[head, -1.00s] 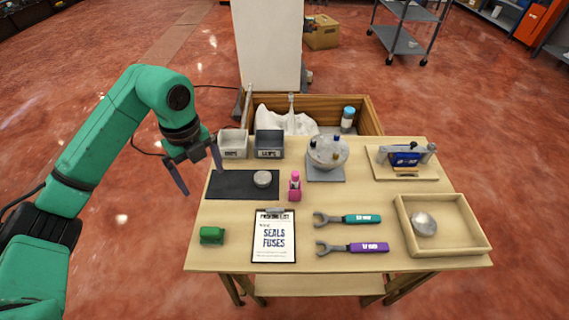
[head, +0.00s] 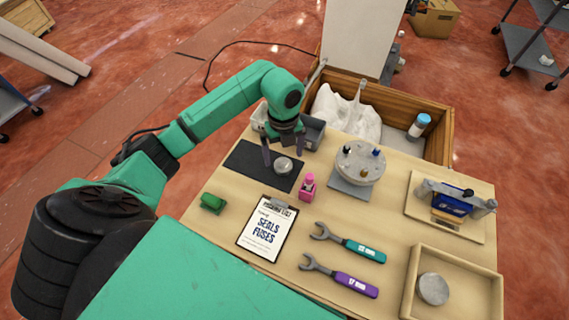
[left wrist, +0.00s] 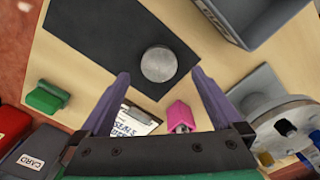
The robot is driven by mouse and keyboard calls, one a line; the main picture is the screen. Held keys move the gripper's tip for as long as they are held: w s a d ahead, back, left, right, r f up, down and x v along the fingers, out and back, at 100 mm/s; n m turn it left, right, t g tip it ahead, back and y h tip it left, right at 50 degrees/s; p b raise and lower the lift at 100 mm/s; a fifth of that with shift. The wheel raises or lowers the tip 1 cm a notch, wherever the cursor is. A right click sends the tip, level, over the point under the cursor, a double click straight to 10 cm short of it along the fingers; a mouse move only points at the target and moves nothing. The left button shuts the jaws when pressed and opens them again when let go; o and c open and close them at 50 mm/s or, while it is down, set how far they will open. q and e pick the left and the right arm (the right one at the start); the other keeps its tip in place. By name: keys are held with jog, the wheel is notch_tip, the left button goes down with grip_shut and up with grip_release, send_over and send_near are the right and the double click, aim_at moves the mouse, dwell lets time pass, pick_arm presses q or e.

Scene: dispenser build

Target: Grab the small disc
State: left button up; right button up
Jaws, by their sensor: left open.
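A small grey metal disc (head: 283,166) lies flat on a dark mat (head: 248,160) at the far left of the table. My left gripper (head: 283,158) is open and empty, over the mat with its fingers pointing down around the disc's position. In the left wrist view the disc (left wrist: 158,64) appears between the two spread purple fingertips (left wrist: 160,73), apart from both; the height left between them is hard to tell. Another grey disc (head: 433,289), seemingly larger, lies in a wooden tray (head: 458,262) at the right. My right gripper is not in view.
Grey bins (head: 312,134) stand behind the gripper, and a round dispenser (head: 360,165) is to the right. A green block (head: 212,202), clipboard (head: 267,232) and two wrenches (head: 350,243) lie nearer.

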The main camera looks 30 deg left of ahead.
aim_at(283, 164)
pick_arm(q)
notch_tip(283, 164, down, 4)
jog(key=shift+a, duration=0.15)
jog(key=c, duration=1.5)
grip_shut()
jog(key=shift+r, duration=0.15)
